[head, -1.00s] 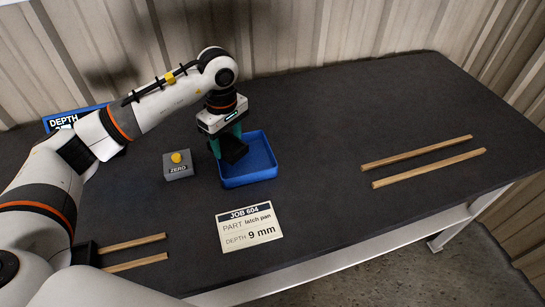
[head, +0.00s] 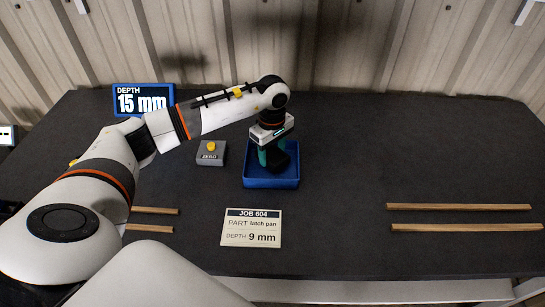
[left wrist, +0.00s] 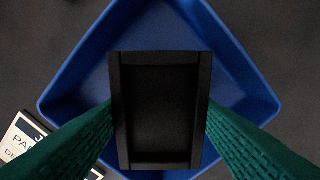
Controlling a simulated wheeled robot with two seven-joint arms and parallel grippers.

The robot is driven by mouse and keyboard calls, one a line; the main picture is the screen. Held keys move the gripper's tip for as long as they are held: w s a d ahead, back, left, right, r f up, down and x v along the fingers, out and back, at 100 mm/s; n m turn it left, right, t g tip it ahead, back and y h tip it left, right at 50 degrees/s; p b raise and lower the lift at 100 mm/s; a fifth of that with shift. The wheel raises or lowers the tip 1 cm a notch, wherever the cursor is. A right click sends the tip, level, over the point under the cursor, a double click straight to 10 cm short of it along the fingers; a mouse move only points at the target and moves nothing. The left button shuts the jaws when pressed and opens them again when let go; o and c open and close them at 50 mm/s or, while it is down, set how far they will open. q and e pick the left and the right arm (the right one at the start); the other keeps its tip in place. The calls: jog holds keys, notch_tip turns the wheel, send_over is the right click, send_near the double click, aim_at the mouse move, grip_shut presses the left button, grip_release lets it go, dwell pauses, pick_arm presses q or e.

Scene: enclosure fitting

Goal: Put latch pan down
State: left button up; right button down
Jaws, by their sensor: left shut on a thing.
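My left gripper (head: 272,157) points down over the blue tray (head: 271,183) and is shut on a black rectangular pan, the latch pan (left wrist: 160,110). In the left wrist view, the green fingers press on the pan's two long sides. The blue tray (left wrist: 75,75) shows around and beneath the pan, turned at an angle to it. I cannot tell whether the pan touches the tray floor. My right gripper is not in view.
A job card (head: 251,228) reads latch pan, depth 9 mm. A depth display (head: 143,99) reads 15 mm. A grey box with a yellow ZERO button (head: 211,153) stands left of the tray. Wooden strips (head: 460,207) lie at right, others (head: 153,210) at left.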

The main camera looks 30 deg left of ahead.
aim_at(272, 156)
pick_arm(q)
notch_tip(272, 156, down, 2)
jog(key=shift+f, duration=0.6)
jog(key=o, duration=1.1)
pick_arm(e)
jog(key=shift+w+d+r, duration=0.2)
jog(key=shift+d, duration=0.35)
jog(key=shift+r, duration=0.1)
